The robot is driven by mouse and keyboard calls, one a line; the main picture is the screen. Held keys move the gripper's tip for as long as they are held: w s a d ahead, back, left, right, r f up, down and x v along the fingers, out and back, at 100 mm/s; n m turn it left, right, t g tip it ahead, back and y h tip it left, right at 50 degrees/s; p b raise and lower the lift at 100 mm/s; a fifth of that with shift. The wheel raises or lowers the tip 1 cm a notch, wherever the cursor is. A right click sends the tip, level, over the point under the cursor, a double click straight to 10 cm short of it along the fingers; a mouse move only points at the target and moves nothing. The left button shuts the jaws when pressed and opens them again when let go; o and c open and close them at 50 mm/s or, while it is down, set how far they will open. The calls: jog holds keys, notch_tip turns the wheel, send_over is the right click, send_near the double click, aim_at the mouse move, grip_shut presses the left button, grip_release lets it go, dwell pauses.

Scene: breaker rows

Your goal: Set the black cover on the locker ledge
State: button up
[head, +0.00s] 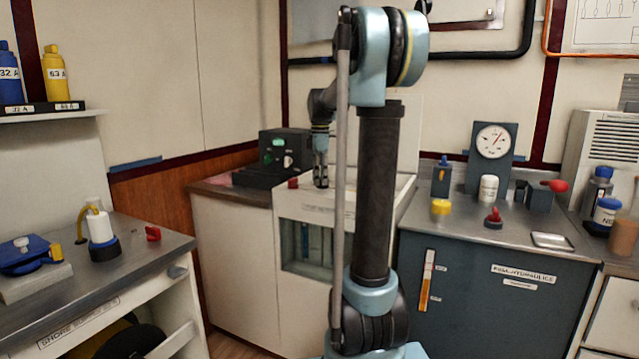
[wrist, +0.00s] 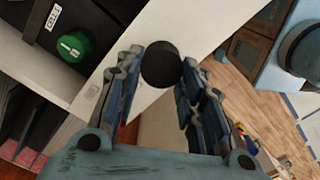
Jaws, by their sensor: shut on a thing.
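The black cover (wrist: 161,64) shows in the wrist view as a dark round disc between my fingertips. My gripper (wrist: 160,85) is shut on it, one finger on each side. In the head view my gripper (head: 321,182) points down over the top of the pale cabinet in the middle; the cover is too small and dark there to make out clearly. A white ledge (wrist: 115,83) runs behind the cover in the wrist view, and the pale cabinet top (head: 290,203) shows in the head view. I cannot tell whether the cover touches it.
A black box (head: 285,150) with a green knob (wrist: 74,46) stands beside the ledge. A small red piece (head: 293,183) lies near my gripper. The right counter holds a gauge (head: 493,141), bottles and a tray (head: 552,241). The left bench (head: 130,262) carries several items.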

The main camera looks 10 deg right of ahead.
jog(key=shift+f, duration=0.8)
jog(key=o, duration=1)
jog(key=shift+f, duration=0.1)
jog(key=shift+c, duration=0.2)
notch_tip(320, 180, up, 12)
jog(key=s+f+m+t, duration=0.2)
jog(key=s+f+m, duration=1.4)
jog(key=s+f, duration=1.5)
jog(key=s, duration=0.3)
jog(key=shift+s+d+m, duration=0.25)
jog(key=shift+s+m, duration=0.05)
jog(key=shift+s, duration=0.1)
jog(key=shift+f, duration=0.1)
